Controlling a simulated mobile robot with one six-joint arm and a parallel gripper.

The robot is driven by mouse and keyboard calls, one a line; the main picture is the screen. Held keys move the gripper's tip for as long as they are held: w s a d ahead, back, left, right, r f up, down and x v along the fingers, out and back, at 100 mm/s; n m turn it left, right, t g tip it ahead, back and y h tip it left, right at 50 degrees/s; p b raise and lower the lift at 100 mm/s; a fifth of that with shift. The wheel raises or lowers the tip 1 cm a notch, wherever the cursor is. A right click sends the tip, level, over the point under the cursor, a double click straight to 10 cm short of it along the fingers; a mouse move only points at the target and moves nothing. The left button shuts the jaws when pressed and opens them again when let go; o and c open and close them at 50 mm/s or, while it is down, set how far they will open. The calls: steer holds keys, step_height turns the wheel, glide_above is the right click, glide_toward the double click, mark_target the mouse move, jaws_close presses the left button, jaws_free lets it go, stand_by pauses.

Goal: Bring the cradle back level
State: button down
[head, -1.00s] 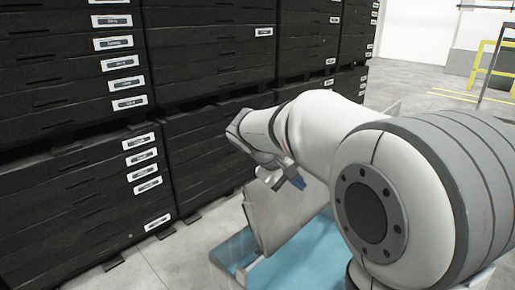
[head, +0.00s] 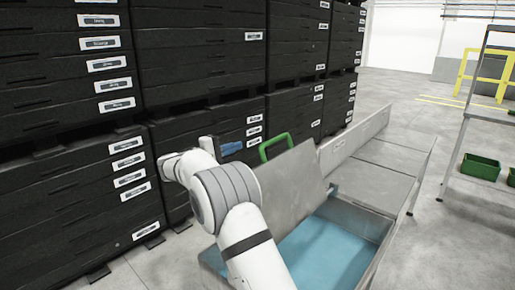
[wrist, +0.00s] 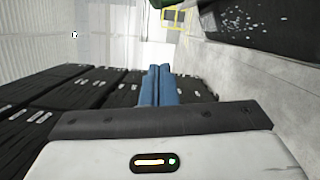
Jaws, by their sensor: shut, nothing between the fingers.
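The cradle (head: 287,182) looks like a grey plate. It stands tilted over a basin with a blue inside (head: 325,250) in the head view. A green handle (head: 275,146) rises at its upper left edge. My gripper (head: 231,148) is to the left of the green handle, with a gap between them, and my arm partly covers the basin's left side. In the wrist view the two blue fingers (wrist: 155,86) lie together with nothing between them. The cradle is not clearly seen in the wrist view.
Black stacked crates (head: 65,150) form a wall on the left, close to my arm. A grey flat top (head: 375,178) continues behind the basin. A metal rack (head: 470,120) with green bins (head: 481,167) stands at the right. The floor between is clear.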

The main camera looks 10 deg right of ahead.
steer(key=d+r+p, duration=0.1)
steer(key=d+p, duration=0.2)
steer(key=d, duration=0.8)
steer(key=shift+w+d, duration=0.2)
steer(key=shift+r, duration=0.1)
